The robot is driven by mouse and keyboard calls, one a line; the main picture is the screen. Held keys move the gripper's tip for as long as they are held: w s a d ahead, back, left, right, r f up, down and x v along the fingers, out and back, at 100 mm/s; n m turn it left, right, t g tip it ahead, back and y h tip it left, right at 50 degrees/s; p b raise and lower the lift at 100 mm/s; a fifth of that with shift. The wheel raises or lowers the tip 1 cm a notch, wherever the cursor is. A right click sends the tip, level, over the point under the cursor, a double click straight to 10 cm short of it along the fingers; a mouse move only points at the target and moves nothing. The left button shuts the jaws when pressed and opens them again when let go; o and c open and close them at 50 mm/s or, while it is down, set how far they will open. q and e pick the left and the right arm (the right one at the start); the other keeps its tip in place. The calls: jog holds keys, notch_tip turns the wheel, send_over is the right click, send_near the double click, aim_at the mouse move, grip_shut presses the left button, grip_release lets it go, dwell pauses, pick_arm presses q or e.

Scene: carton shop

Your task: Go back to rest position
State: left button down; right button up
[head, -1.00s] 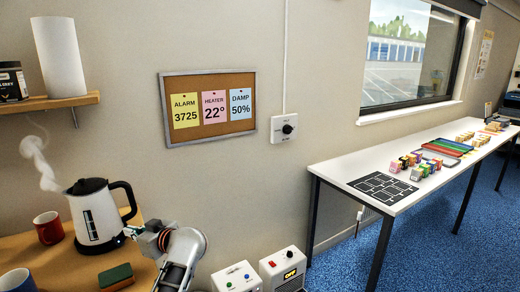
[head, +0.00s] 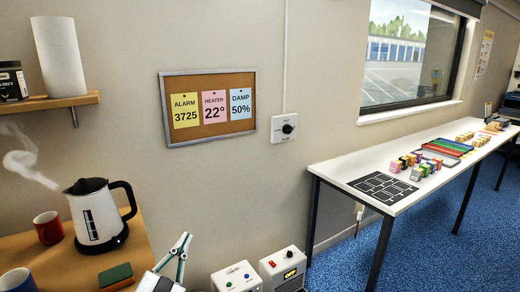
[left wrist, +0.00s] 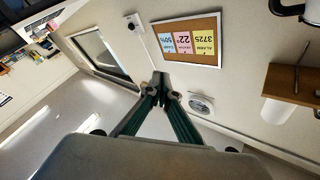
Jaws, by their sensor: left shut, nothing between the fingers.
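My left gripper (head: 184,240) is at the bottom of the head view, right of the kettle and clear of it, with its fingers pointing up. The fingers are shut with nothing between them; they also meet at the middle of the left wrist view (left wrist: 160,80). My right gripper is in neither view.
A white kettle (head: 92,216) steams on a wooden counter (head: 60,272) beside red (head: 48,228) and blue (head: 18,281) mugs and a green-topped sponge (head: 115,275). Two control boxes stand right of my gripper. A long white table (head: 335,172) holds small cartons at right.

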pick_arm(q)
jog(key=s+a+f+m+g+y, duration=0.1)
jog(key=s+a+f+m+g, duration=0.1)
jog(key=s+f+g, duration=0.8)
jog(key=s+a+f+n+g+y, duration=0.2)
jog(key=s+a+f+y, duration=0.25)
jog(key=s+a, duration=0.4)
jog(key=s+a+f+n+g+y, duration=0.1)
jog(key=s+a+f+y, duration=0.2)
jog(key=s+a+f, duration=0.5)
jog(key=s+d+f+n+t+h, duration=0.1)
jog(key=d+f+n+t+h, duration=0.2)
jog(key=d+f, duration=1)
jog(key=d+h, duration=0.2)
jog(key=h, duration=0.1)
jog(key=shift+d+f+n, duration=0.3)
jog(key=shift+d+f, duration=0.05)
jog(key=shift+d, duration=0.05)
